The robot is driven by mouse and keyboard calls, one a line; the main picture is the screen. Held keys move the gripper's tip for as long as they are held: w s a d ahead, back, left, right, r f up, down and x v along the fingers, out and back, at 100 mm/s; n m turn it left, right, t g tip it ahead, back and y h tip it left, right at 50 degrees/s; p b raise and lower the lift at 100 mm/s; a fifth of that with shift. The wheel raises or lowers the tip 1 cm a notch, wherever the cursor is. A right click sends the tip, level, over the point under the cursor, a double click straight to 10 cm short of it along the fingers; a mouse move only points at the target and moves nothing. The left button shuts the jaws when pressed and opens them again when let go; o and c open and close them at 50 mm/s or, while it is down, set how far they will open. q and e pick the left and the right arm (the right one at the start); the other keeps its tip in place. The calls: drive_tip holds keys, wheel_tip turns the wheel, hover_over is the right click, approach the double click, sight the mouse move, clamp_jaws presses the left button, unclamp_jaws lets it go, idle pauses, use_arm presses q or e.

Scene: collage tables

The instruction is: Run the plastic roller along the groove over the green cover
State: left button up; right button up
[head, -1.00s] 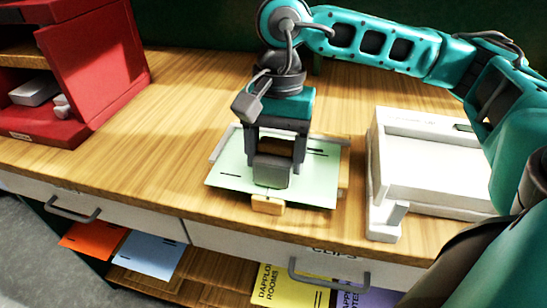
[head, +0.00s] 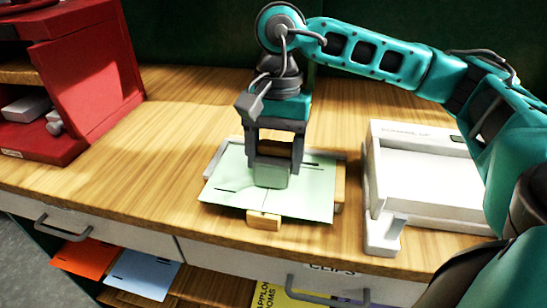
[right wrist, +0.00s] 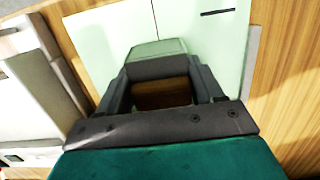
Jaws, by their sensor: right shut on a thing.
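The pale green cover (head: 312,190) lies flat on a wooden board with grey side rails, in the middle of the table. A thin groove line shows down its middle, and it also shows in the right wrist view (right wrist: 105,35). My right gripper (head: 272,170) points down over the cover, shut on a grey-green block, which I take as the plastic roller (head: 271,178). The roller sits on or just above the groove line; contact is hard to tell. It also shows between the fingers in the right wrist view (right wrist: 157,48). My left gripper is out of view.
A small wooden block (head: 263,221) sticks out at the cover's front edge. A white machine (head: 425,175) stands close on the right, a red cabinet (head: 85,75) at the left. Drawers and coloured sheets are below the table edge. Bare tabletop lies left of the cover.

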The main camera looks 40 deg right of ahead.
drive_tip(key=shift+w+d, duration=0.35)
drive_tip(key=shift+d, duration=0.1)
drive_tip(key=shift+w+d+b, duration=0.5)
drive_tip(key=shift+w+d, duration=0.75)
drive_tip(key=shift+d, duration=0.2)
wheel_tip(320, 180, up, 7)
drive_tip(key=p, duration=0.5)
